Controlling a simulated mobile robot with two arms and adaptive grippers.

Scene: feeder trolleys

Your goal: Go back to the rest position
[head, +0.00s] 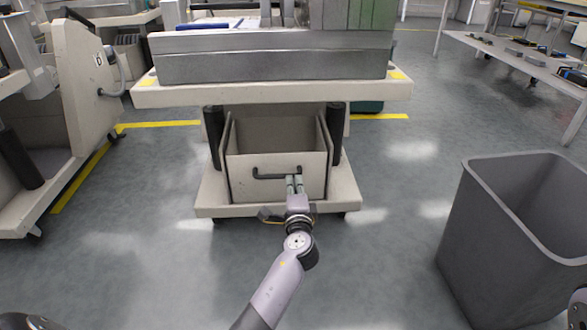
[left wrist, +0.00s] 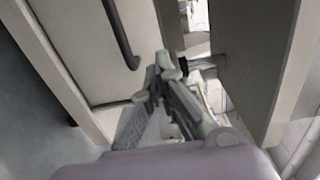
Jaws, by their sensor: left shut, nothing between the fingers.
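My left gripper (head: 294,184) is in front of the feeder trolley (head: 270,92), at its open bin (head: 250,170) with a dark handle (head: 276,174). In the head view its fingertips overlap the right part of the handle. In the left wrist view the gripper (left wrist: 160,66) is shut and empty, with the handle (left wrist: 120,35) to the left of the fingertips, apart from them. My right gripper does not show clearly in either view.
A grey waste bin (head: 462,215) stands at the right. Another trolley (head: 85,80) stands at the left. A table with small parts (head: 480,42) is at the back right. Grey floor (head: 390,190) is clear between the trolley and the waste bin.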

